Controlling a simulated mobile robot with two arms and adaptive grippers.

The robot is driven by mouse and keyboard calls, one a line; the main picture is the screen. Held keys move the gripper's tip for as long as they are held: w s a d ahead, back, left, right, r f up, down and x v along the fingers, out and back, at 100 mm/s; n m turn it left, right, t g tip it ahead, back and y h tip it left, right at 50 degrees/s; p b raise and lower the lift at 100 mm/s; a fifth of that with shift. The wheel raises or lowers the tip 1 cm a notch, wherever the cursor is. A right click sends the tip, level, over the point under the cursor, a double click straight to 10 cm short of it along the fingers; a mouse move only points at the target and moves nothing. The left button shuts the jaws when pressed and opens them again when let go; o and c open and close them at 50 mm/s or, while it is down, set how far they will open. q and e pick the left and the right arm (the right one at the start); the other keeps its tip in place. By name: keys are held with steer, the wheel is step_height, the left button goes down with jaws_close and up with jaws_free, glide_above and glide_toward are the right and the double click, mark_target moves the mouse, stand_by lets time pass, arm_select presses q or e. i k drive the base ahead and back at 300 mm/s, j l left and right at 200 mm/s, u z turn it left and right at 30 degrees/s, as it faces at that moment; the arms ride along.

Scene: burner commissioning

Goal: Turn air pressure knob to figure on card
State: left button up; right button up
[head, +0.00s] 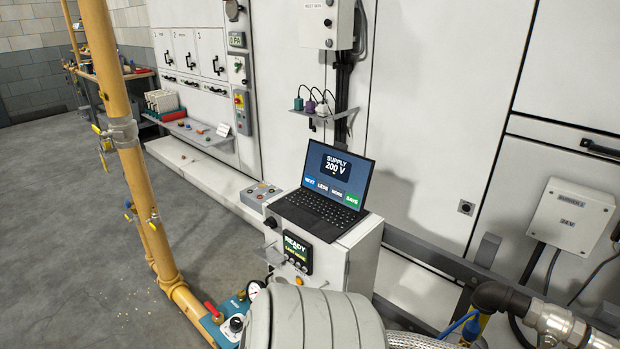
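A black round knob (236,324) with a light rim sits on a teal block (240,303) at the bottom, left of a large grey rounded body. I cannot read any scale on it, and I cannot tell for sure that it is the air pressure knob. A small white-faced gauge (256,289) sits just above it, partly hidden by the grey body; its needle is too small to read. A small white card (223,130) stands on the shelf at the back left; its figure is not legible. Neither of my grippers is in view.
A red lever (212,309) is left of the knob. A yellow pipe (130,160) runs down the left. A laptop (325,185) showing "SUPPLY 200 V" stands on a white cabinet (362,260) with a "READY" display (297,251). The grey floor at left is mostly clear.

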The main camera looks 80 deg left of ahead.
mark_target(235, 322)
steer(key=j+u, duration=0.1)
steer(key=u, duration=2.25)
steer(key=k+l+u, duration=0.1)
steer(key=u, duration=0.75)
steer(key=k+l, duration=0.05)
